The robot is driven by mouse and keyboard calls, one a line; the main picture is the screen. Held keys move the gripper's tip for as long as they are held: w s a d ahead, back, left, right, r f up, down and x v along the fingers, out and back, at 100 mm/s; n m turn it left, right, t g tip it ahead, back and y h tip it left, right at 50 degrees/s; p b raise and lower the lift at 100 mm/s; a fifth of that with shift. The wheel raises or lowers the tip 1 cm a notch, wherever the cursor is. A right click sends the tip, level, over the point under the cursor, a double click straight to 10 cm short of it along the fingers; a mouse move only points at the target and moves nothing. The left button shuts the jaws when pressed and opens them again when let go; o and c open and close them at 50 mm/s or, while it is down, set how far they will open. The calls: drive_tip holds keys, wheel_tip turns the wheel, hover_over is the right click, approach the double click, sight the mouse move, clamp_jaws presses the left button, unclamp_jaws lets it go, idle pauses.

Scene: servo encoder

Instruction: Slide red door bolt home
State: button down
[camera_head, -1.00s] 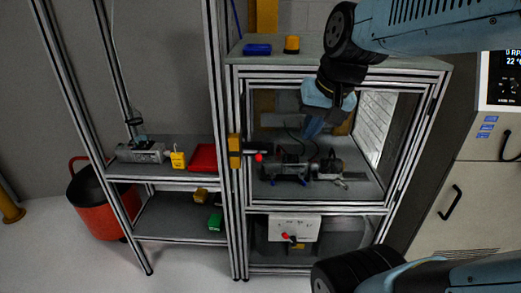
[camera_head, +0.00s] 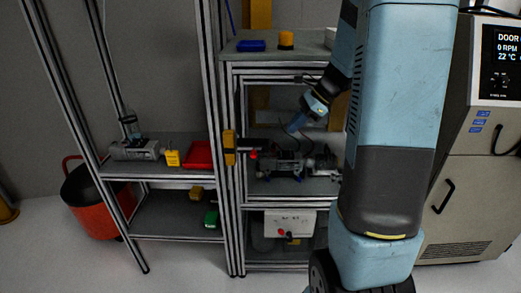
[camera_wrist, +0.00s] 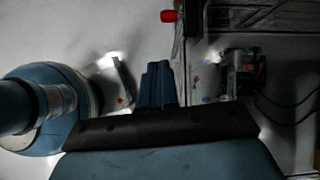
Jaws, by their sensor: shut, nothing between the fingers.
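The red bolt knob (camera_head: 253,155) shows at the left edge of the cabinet door, beside a yellow block (camera_head: 229,148) on the frame post. In the wrist view, a red knob (camera_wrist: 168,16) shows near the top, ahead of the fingers. My gripper (camera_head: 295,125) is shut and empty, to the right of and a little above the red knob in the head view, apart from it. In the wrist view its blue fingers (camera_wrist: 158,84) stand together. The bolt's bar is too small and dark to read clearly, and my arm hides the door's right side.
Dark equipment (camera_head: 285,163) stands inside the cabinet behind the door. A shelf rack at left holds a red tray (camera_head: 200,154) and a yellow item (camera_head: 172,158). A white box (camera_head: 290,222) sits below. A control machine (camera_head: 470,180) stands at right.

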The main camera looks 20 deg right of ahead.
drive_tip(key=shift+w+d+f+m, duration=0.75)
drive_tip(key=shift+w+f+m, duration=0.05)
drive_tip(key=shift+f, duration=0.1)
